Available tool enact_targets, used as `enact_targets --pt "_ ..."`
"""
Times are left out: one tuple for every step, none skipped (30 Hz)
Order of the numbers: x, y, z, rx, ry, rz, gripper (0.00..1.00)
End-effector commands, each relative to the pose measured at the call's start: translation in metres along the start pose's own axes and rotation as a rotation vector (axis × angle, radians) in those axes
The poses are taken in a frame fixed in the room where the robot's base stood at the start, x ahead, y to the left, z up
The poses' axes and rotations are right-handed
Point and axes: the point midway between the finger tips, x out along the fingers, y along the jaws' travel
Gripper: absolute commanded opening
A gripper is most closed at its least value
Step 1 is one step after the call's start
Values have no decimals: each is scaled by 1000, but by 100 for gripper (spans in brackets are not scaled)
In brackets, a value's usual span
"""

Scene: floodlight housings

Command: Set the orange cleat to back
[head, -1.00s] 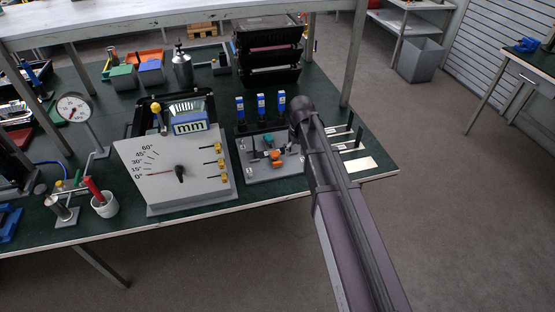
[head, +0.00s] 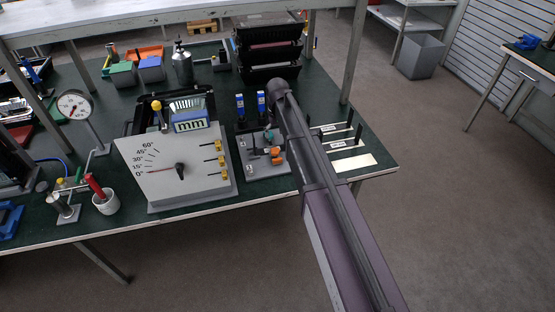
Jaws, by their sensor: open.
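The orange cleat (head: 277,156) sits on a small grey board (head: 262,171) at the middle of the bench. A teal cleat (head: 268,134) is just behind it, and a dark upright part stands to its left. My arm comes in from the lower right and passes close along the right of the board, covering its right side. My gripper cannot be made out; it is hidden at the far end of the arm. The cleat is too small to tell its exact setting.
A grey panel (head: 150,185) with an angle scale and yellow-tipped pins stands left of the board. Blue-topped posts (head: 240,104) stand behind the board. Black trays (head: 268,50) are stacked farther back. Labelled strips (head: 340,144) lie right of my arm.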

Motion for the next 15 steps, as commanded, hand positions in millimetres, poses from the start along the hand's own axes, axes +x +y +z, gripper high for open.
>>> enact_targets --pt "4 0 0 0 0 0 91" --pt "6 0 0 0 0 0 91" --pt "8 0 0 0 0 0 91" --pt "10 0 0 0 0 0 91" --pt "12 0 0 0 0 0 91" --pt "15 0 0 0 0 0 91" --pt "17 0 0 0 0 0 91" --pt "19 0 0 0 0 0 91" --pt "22 0 0 0 0 0 91" --pt "24 0 0 0 0 0 91" --pt "27 0 0 0 0 0 91" --pt "30 0 0 0 0 0 91" --pt "32 0 0 0 0 0 91" --pt "34 0 0 0 0 0 91" --pt "37 0 0 0 0 0 91"
